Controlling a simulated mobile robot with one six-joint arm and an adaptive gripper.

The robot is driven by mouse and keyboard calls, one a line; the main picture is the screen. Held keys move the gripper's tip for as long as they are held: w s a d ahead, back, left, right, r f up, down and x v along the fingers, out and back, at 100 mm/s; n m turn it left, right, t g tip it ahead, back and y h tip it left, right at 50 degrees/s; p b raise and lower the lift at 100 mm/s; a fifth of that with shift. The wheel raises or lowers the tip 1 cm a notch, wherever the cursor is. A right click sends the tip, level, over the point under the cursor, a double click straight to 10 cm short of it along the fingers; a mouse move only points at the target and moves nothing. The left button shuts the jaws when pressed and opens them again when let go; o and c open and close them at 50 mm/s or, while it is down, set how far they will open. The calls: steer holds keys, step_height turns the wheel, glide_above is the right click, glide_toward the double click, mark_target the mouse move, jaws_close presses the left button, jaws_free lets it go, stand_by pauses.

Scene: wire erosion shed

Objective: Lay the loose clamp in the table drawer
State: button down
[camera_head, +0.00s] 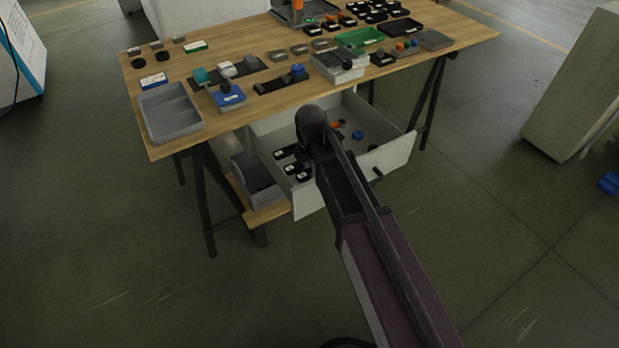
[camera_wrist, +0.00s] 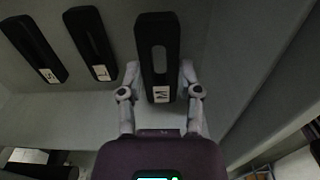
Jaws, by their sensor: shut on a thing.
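The table drawer (camera_head: 392,154) is pulled open under the wooden table, with pale walls and a dark handle. In the wrist view my gripper (camera_wrist: 160,76) is shut on a long black clamp (camera_wrist: 158,30) with a slot and a white letter label, one finger on each side. The clamp is over or on the drawer floor; I cannot tell whether it touches. Two similar black clamps lie to its left, one with a "T" label (camera_wrist: 90,40) and one further left (camera_wrist: 33,48). In the head view my arm hides the gripper and the held clamp.
The drawer also holds an orange piece and a blue piece (camera_head: 358,134) on its right side. A grey bin (camera_head: 253,172) stands left of the drawer. The tabletop (camera_head: 215,145) above carries a grey tray (camera_head: 168,112) and many small parts.

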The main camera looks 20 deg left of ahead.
steer(key=shift+f+b, duration=1.75)
steer(key=shift+f, duration=0.15)
steer(key=shift+f, duration=0.15)
steer(key=shift+c, duration=1.5)
jaws_free()
steer(key=shift+r, duration=0.2)
step_height(320, 180, up, 12)
steer(key=p, duration=1.2)
